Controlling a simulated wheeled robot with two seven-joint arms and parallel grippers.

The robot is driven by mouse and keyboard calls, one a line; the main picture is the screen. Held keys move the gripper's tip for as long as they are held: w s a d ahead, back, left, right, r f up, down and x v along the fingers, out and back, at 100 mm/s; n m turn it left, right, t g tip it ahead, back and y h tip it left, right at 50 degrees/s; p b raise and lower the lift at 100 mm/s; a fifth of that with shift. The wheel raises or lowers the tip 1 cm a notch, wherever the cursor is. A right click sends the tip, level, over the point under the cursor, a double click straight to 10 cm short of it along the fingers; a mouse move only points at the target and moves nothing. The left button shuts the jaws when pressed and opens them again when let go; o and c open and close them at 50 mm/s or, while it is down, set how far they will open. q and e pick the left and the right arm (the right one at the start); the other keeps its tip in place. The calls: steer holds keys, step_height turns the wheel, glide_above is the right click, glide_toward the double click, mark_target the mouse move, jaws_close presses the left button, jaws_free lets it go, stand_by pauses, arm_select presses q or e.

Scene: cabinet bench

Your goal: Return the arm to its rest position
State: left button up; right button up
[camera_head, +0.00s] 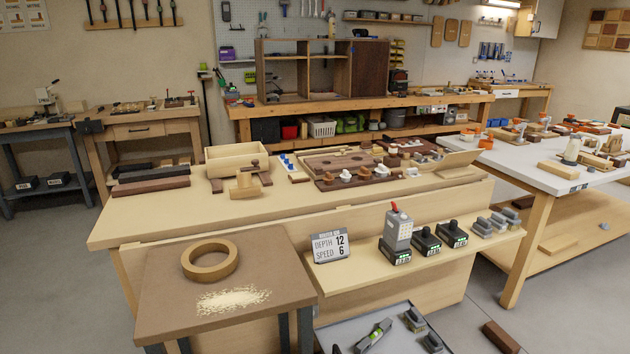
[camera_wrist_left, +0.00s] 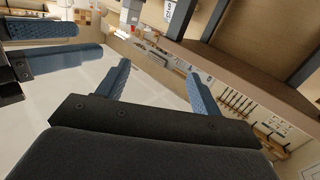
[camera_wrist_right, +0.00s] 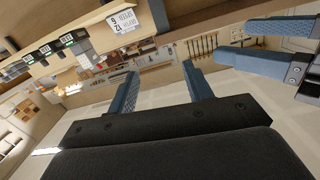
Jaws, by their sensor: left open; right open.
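Neither of my arms shows in the head view. In the left wrist view my left gripper (camera_wrist_left: 156,88) has its two blue fingers spread apart with nothing between them. In the right wrist view my right gripper (camera_wrist_right: 161,90) is also open and empty. Each wrist view also shows blue fingers of the other gripper at its side, so the two grippers are close to each other. Both wrist pictures are tilted, with the room upside down, and no bench object is near the fingertips.
A brown side table (camera_head: 164,312) with a wooden ring (camera_head: 210,260) and sawdust (camera_head: 232,300) is nearest. Behind it stands the long bench (camera_head: 130,222); its lower shelf (camera_head: 345,277) carries a sign (camera_head: 329,245) and battery packs (camera_head: 426,239). A white table (camera_head: 525,172) is right. Grey floor is open at left.

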arm_select(q)
steer(key=s+a+f+g+y+p, duration=0.2)
steer(key=s+a+f+g+p, duration=0.1)
steer(key=s+g+p, duration=0.4)
steer(key=s+a+f+g+y+p, duration=0.1)
steer(key=s+a+f+g+p, duration=0.2)
steer(key=s+g+p, duration=0.4)
steer(key=s+a, duration=0.1)
steer(key=s, duration=0.3)
steer(key=shift+a+f+y, duration=0.2)
steer(key=shift+f+y, duration=0.15)
steer(key=shift+y, duration=0.05)
arm_select(e)
steer(key=s+d+f+g+h, duration=0.2)
steer(key=s+d+f+g, duration=0.1)
steer(key=s+g, duration=0.4)
steer(key=s+d+f+g+h, duration=0.1)
steer(key=s+d+f+g, duration=0.2)
steer(key=s+g, duration=0.4)
steer(key=s+d, duration=0.1)
steer(key=s, duration=0.3)
steer(key=shift+d+f+h, duration=0.2)
steer(key=shift+f+h, duration=0.2)
